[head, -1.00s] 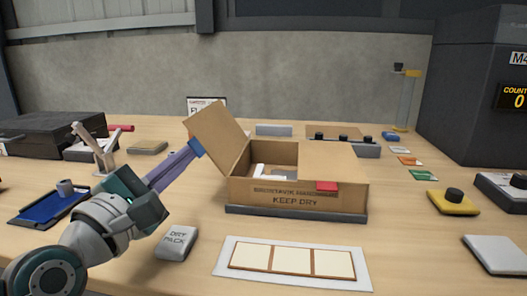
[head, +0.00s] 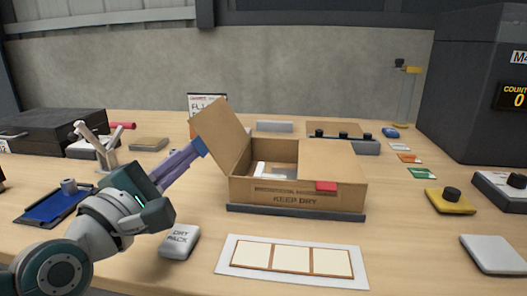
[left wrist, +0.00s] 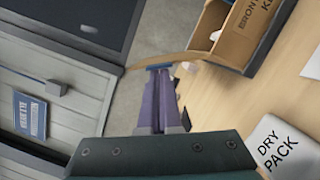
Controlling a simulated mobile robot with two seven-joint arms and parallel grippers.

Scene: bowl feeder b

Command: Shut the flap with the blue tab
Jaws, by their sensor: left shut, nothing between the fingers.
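The cardboard box (head: 262,197) stands on a dark base in the middle of the table, with white pieces inside. Its left flap (head: 222,132) is raised and leans outward to the left; the blue tab (head: 200,147) is on its outer edge. The right flap (head: 332,160) lies flat and has a red tab (head: 326,186). My left gripper (head: 198,151) is shut and empty, its purple fingertips at the blue tab. In the left wrist view the fingertips (left wrist: 158,72) meet the flap's edge (left wrist: 180,59); contact is hard to confirm. My right gripper is out of view.
A grey dry pack (head: 179,241) and a white tray with cream panels (head: 230,272) lie in front.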

